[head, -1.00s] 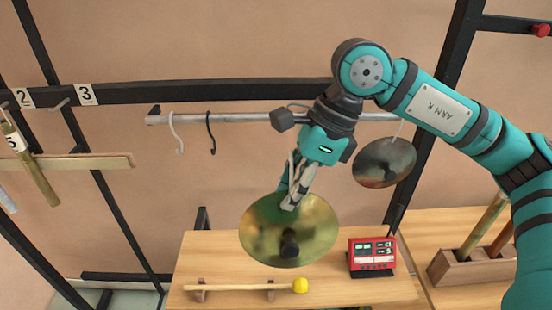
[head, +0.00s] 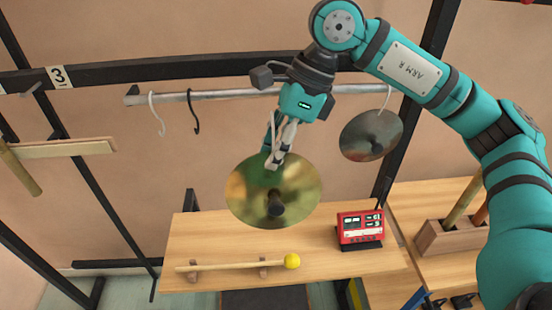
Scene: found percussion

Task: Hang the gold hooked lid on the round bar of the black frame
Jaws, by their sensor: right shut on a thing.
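The gold lid (head: 296,190) is a round brassy disc with a dark knob facing me. My right gripper (head: 273,163) is shut at its upper edge and holds it in the air below the round bar. A pale hook shows beside the fingers, rising from the lid; its top is partly hidden by my gripper. The round grey bar (head: 232,95) runs across the black frame (head: 130,73), behind and above my gripper. My left gripper is not in view.
A white hook (head: 156,115) and a black hook (head: 194,112) hang empty on the bar's left part. A dark lid (head: 371,135) hangs at its right. Below are a wooden table (head: 215,235), a yellow-headed mallet (head: 291,261) and a red device (head: 359,228).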

